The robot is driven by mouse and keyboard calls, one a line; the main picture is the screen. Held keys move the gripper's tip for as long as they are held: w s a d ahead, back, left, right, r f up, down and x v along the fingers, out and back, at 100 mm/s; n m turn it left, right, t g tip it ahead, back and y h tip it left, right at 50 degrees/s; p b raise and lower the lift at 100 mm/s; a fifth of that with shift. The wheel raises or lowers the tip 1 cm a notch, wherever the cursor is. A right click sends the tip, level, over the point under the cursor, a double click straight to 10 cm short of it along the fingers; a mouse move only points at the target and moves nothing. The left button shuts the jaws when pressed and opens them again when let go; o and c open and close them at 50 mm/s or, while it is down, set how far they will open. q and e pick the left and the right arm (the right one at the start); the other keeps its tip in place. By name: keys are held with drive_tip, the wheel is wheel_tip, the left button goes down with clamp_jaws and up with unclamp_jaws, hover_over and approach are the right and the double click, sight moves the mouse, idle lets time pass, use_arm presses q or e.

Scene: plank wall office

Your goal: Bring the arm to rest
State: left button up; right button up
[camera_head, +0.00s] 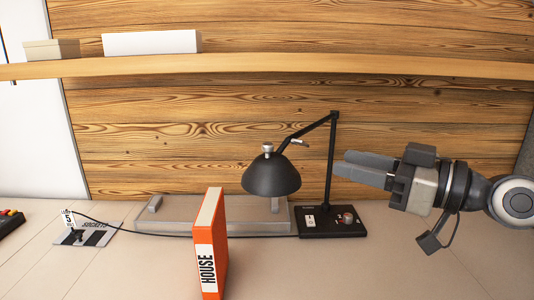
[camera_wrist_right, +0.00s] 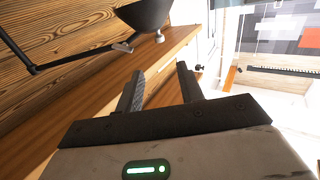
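My right gripper (camera_head: 342,163) comes in from the right in the head view, with its fingers pointing left towards the lamp. In the right wrist view my right gripper (camera_wrist_right: 160,72) shows its two dark fingers apart, with nothing between them. It is in the air above the desk, to the right of the lamp's upright post, and no contact with anything shows. My left gripper is not in view.
An orange book (camera_head: 211,245) stands upright on the desk (camera_head: 390,265). A socket plate (camera_head: 88,234) lies left. A wooden shelf (camera_head: 300,64) runs above. The front right desk is clear.

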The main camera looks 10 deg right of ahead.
wheel_tip(320, 180, down, 21)
drive_tip(key=s+m+h+p, duration=0.1)
drive_tip(key=m+h+p, duration=0.1)
drive_tip(key=m+h, duration=0.25)
use_arm(q)
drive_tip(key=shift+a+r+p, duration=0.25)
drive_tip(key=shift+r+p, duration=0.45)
drive_tip(key=shift+p, duration=0.2)
use_arm(e)
drive_tip(key=s+a+f+m+g+h, duration=0.1)
drive_tip(key=s+a+f+h, duration=0.1)
drive_tip(key=s+a+f, duration=0.3)
drive_tip(key=s+a+f+m+g+h, duration=0.1)
drive_tip(key=s+a+f, duration=0.4)
drive_tip(key=f, duration=0.5)
drive_tip(key=shift+s+f+g+h, duration=0.35)
drive_tip(key=shift+s+h, duration=0.3)
drive_tip(key=shift+s, duration=0.4)
